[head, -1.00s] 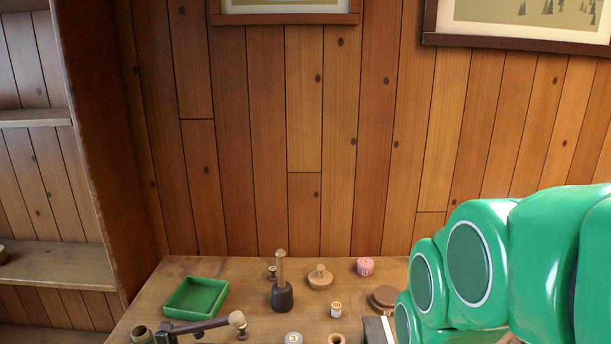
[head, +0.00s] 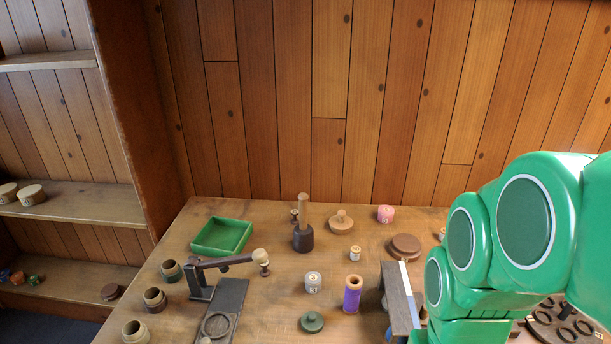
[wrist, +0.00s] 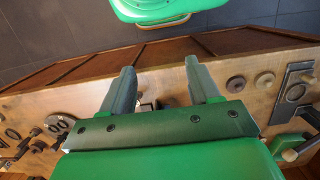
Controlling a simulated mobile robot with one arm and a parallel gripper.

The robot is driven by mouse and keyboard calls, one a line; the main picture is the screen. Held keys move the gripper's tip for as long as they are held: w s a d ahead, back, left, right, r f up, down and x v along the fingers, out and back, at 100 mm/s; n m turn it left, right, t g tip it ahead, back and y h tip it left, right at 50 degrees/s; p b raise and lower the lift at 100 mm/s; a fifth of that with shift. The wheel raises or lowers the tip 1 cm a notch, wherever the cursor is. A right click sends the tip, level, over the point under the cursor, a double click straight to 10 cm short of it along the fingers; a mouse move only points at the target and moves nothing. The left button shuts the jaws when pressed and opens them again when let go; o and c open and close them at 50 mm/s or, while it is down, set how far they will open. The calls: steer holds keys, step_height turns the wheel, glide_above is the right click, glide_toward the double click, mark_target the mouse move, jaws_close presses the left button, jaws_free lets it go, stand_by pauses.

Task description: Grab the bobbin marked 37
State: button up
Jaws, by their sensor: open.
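Several small spools stand on the wooden table (head: 265,305) in the head view. A grey-white bobbin (head: 313,284) near the table's middle has a dark 3 on its top and marks on its side too small to read surely. A pink bobbin (head: 385,214) with a pale label stands at the back, and a small cream one (head: 355,254) stands nearer; I cannot read their numbers surely. My gripper (wrist: 160,68) shows in the wrist view, open with nothing between its fingers. Its fingers are out of sight in the head view, so I cannot tell its distance from the bobbins.
A green tray (head: 222,252) lies at the back left. A dark mallet (head: 303,238), a purple spool (head: 352,295), a green lidded knob (head: 311,322) and an upright board (head: 396,298) stand around the grey-white bobbin. A dark clamp-like stand (head: 222,310) is to its left.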

steer(key=w+a+r+m+g+y, duration=0.1)
steer(key=w+a+r+m+y, duration=0.25)
steer(key=w+a, duration=0.7)
steer(key=w+a+r+m+g+y, duration=0.1)
steer(key=w+a+r+m+y, duration=0.25)
steer(key=w+a, duration=0.75)
steer(key=m+g+y, duration=0.1)
steer(key=m+y, duration=0.4)
steer(key=m, duration=0.2)
glide_above(268, 261)
step_height(268, 261, down, 3)
steer(key=shift+y, duration=0.3)
step_height(268, 261, down, 22)
steer(key=shift+r, duration=0.2)
steer(key=shift+f, duration=0.95)
steer(key=shift+x, duration=1.1)
steer(key=shift+s+a+f, duration=0.15)
steer(key=shift+a+f, duration=0.1)
steer(key=shift+f, duration=0.1)
